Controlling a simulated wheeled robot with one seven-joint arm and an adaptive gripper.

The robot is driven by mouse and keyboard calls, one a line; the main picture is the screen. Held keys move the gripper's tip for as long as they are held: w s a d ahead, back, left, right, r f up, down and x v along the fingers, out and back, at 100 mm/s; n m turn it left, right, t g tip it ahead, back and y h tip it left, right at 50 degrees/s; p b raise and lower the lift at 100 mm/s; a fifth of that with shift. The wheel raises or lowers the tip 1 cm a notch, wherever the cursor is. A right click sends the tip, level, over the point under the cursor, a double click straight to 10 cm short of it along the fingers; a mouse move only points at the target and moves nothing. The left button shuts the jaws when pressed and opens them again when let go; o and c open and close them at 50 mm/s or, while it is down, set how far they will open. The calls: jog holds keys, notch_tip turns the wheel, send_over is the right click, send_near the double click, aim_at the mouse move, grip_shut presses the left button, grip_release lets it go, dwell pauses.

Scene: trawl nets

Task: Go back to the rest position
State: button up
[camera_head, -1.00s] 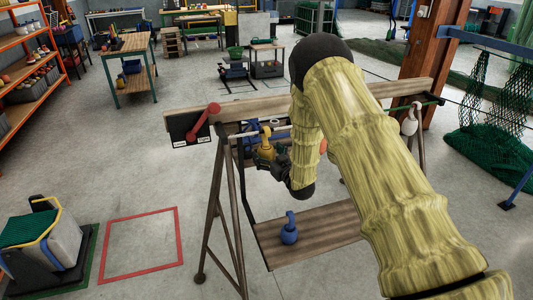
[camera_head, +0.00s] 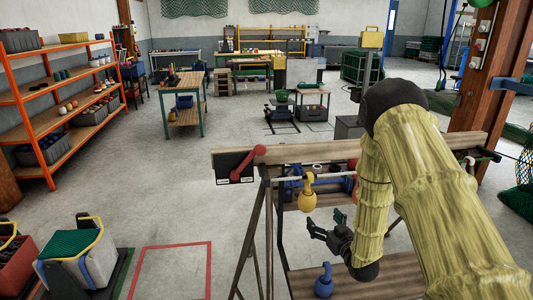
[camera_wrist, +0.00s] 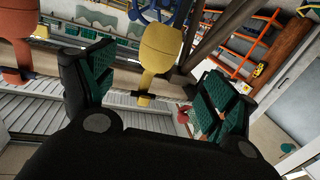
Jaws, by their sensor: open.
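My gripper (camera_head: 327,225) has its two green-padded fingers spread apart with nothing between them. It is below and to the right of a yellow float (camera_head: 307,195), which hangs from the rail of the wooden stand (camera_head: 230,160). In the wrist view, the open gripper (camera_wrist: 160,92) shows with the yellow float (camera_wrist: 157,45) beyond its fingers, apart from them. My bent arm covers the right part of the stand. No marked rest position shows.
A red lever (camera_head: 248,163) sits at the stand's left end. A blue float (camera_head: 323,281) stands on its lower board. A red floor outline (camera_head: 175,247), a grey bin (camera_head: 85,262) and an orange shelf (camera_head: 60,95) are to the left. Open floor lies behind the stand.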

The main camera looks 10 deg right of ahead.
jog(key=s+a+f+m+g+h, duration=0.15)
jog(key=s+f+g, duration=0.25)
jog(key=s+f, duration=0.7)
jog(key=s+a+f+m+g+h, duration=0.15)
jog(key=s+f+g, duration=0.35)
jog(key=s+f, duration=0.65)
jog(key=s+a+f+g, duration=0.2)
jog(key=s+g, duration=0.2)
jog(key=s, duration=1)
jog(key=s+a+f+g, duration=0.1)
jog(key=s+g, duration=0.3)
jog(key=s, duration=1)
jog(key=shift+s+a+f+m+h, duration=0.3)
jog(key=shift+s+a+f+h, duration=0.1)
jog(key=shift+f, duration=0.4)
jog(key=shift+w, duration=0.1)
